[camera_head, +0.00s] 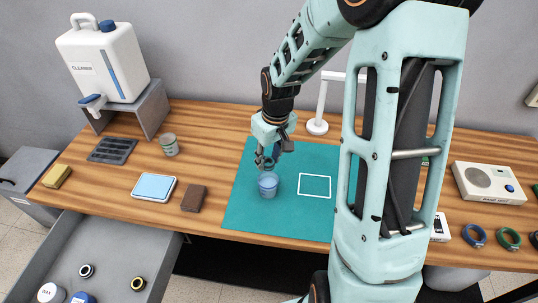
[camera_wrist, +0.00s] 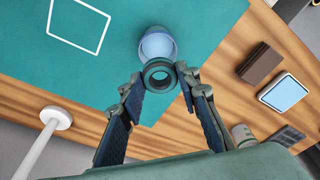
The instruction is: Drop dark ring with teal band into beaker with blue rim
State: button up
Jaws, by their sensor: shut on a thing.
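A dark ring (camera_wrist: 148,76) with a greenish-teal tint is held between the fingertips of my gripper (camera_wrist: 160,76) in the wrist view. My gripper (camera_head: 268,158) is shut on it and points down, above the beaker in the head view, where the ring is hard to make out. The small translucent beaker (camera_head: 268,187) with a blue rim stands upright on the teal mat (camera_head: 247,212). In the wrist view the beaker (camera_wrist: 157,44) shows just beyond the ring, which overlaps part of its near edge. The ring appears to be outside the beaker.
A white square outline (camera_head: 314,186) marks the mat. A brown block (camera_head: 194,198), a blue-topped tray (camera_head: 153,187) and a jar (camera_head: 169,144) stand left. An open drawer (camera_head: 120,250) holds several items. Loose rings (camera_head: 474,236) lie far right. A white stand (camera_head: 317,126) is behind.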

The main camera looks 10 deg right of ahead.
jog(key=shift+f+b, duration=1.85)
jog(key=shift+f, duration=0.9)
jog(key=o, duration=1.2)
jog(key=shift+o, duration=0.2)
jog(key=shift+r, duration=0.15)
notch_tip(320, 180, up, 12)
send_over(269, 170)
jog(key=d, duration=0.1)
